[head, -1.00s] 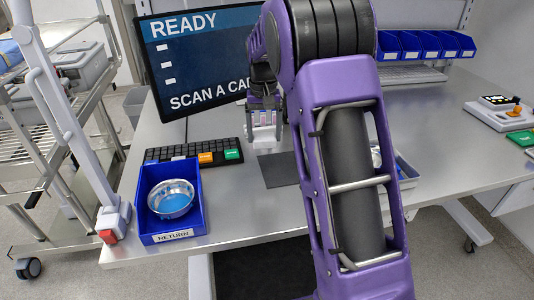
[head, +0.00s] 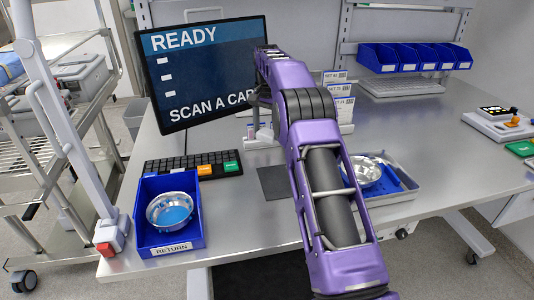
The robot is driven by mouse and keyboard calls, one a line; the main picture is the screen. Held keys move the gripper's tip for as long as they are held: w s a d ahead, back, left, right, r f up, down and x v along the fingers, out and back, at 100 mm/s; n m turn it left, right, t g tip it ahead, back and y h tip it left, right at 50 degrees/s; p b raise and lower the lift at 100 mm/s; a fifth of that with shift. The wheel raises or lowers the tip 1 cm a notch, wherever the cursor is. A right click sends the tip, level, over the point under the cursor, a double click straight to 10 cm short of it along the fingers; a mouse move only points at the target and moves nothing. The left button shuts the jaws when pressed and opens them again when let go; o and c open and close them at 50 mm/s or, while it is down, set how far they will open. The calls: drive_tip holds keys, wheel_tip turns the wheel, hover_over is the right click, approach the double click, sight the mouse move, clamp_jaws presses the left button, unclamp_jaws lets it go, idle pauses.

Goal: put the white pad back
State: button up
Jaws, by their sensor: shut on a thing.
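I cannot pick out the white pad in the head view. My purple arm reaches over the table toward the back, beside the screen. My gripper is hidden behind my own arm, so its jaws and anything in them do not show. A pale rack with upright labelled white cards (head: 338,90) stands behind the arm, partly covered by it. A dark flat mat (head: 274,186) lies on the table, its right part behind my arm.
A blue RETURN bin (head: 171,250) holding a metal bowl (head: 171,211) stands at the front left. A keyboard (head: 172,166) lies behind it. A tray (head: 408,185) with a bowl (head: 364,172) stands right of my arm. Blue bins (head: 415,57) line the back. The right middle table is clear.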

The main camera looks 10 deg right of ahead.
sight(266, 133)
wheel_tip(266, 133, down, 7)
drive_tip(key=shift+f+b, duration=0.15)
drive_tip(key=shift+b, duration=0.2)
drive_tip(key=shift+f, duration=0.15)
drive_tip(key=o, duration=1.3)
wheel_tip(266, 133, up, 12)
drive_tip(key=shift+r+p, duration=0.15)
drive_tip(key=shift+p, duration=0.4)
drive_tip(key=shift+a, duration=0.1)
